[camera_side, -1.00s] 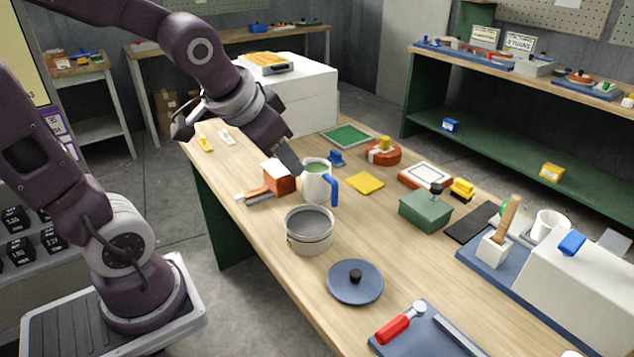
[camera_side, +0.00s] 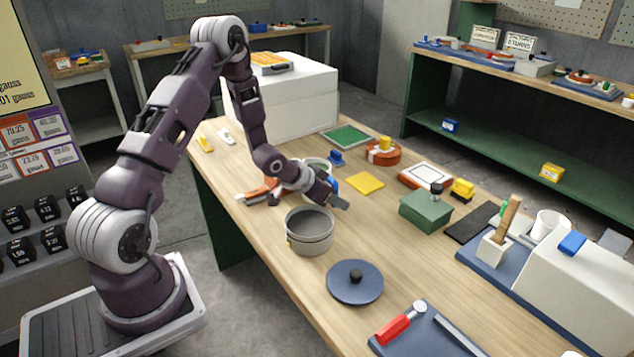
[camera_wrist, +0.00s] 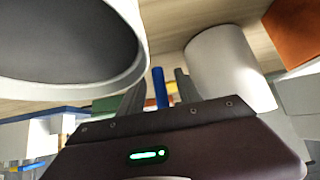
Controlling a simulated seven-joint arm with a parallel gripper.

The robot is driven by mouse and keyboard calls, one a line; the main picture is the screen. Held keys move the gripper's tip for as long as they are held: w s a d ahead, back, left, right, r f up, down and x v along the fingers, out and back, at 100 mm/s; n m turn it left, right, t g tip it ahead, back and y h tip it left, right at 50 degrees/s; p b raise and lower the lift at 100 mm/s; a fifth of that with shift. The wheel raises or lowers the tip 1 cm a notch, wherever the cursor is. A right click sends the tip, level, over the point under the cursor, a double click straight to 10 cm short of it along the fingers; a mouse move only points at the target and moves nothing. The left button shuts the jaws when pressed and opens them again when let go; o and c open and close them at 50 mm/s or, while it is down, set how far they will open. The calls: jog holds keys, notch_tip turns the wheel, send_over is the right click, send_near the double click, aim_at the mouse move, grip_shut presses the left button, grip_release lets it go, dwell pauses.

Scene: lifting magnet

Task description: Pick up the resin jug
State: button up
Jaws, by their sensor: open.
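The resin jug (camera_side: 318,164) is white with a blue handle (camera_side: 333,183), and stands on the workbench. In the side view my gripper (camera_side: 338,203) is low in front of it and hides most of its body. In the wrist view the white jug body (camera_wrist: 226,66) is right of centre. The upright blue handle (camera_wrist: 160,88) shows between the two fingers of my gripper (camera_wrist: 158,92). The fingers are apart; whether either touches the handle I cannot tell.
A grey-white pot (camera_side: 310,232) stands close in front of my gripper, and its rim fills the wrist view's upper left (camera_wrist: 125,85). A blue lid (camera_side: 355,282) lies nearer. An orange block (camera_side: 268,186) is left of the jug; a yellow square (camera_side: 365,183) lies right.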

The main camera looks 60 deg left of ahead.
jog(key=shift+w, duration=0.1)
grip_shut()
dwell(1.3)
